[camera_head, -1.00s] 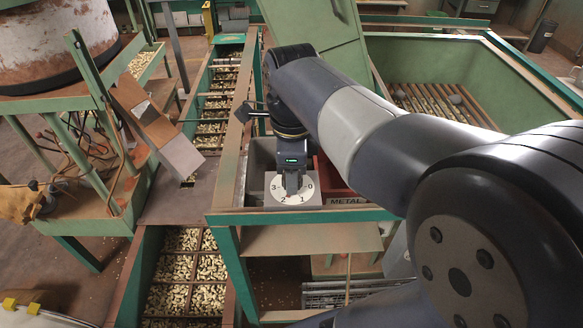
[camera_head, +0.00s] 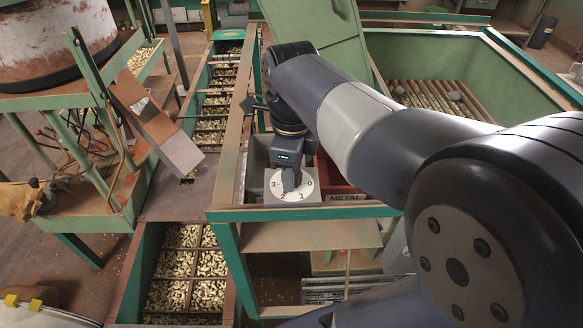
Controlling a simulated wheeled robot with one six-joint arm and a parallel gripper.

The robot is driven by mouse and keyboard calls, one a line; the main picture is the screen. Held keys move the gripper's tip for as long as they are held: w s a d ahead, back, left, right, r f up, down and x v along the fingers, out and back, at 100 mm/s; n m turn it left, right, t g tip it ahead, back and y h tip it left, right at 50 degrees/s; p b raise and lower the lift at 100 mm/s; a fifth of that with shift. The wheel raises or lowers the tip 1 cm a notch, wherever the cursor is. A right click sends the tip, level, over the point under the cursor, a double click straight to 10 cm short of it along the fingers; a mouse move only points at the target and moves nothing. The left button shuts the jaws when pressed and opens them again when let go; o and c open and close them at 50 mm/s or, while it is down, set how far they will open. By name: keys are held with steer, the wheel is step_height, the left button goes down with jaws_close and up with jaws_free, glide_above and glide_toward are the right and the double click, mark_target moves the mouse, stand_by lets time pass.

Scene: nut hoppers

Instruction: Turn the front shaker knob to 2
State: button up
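The front shaker knob's white round dial (camera_head: 302,191), marked 3, 2, 1 and 0, is on a grey box at the middle of the view. The 2 and 1 are at its near edge, the 3 at left and the 0 at right. My gripper (camera_head: 291,181) points down over the dial's centre, and its fingers are at the knob. The fingers and arm hide most of the knob. A small reddish spot shows at the fingertips. I cannot make out the knob's pointer clearly, nor whether the fingers are closed on it.
A red bin labelled METAL (camera_head: 346,197) stands right of the dial box. A green rail (camera_head: 310,213) runs in front of both. Nut-filled trays (camera_head: 187,265) lie at left, and a tilted grey-and-brown chute (camera_head: 165,135) stands at upper left. A large green hopper (camera_head: 490,75) is at back right.

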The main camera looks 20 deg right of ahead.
steer(key=o, duration=0.4)
step_height(320, 180, up, 11)
steer(key=shift+b, duration=0.35)
steer(key=shift+f, duration=0.2)
step_height(320, 180, down, 11)
steer(key=shift+r+p, duration=0.1)
steer(key=shift+p, duration=0.25)
stand_by(0.4)
steer(key=shift+r, duration=0.1)
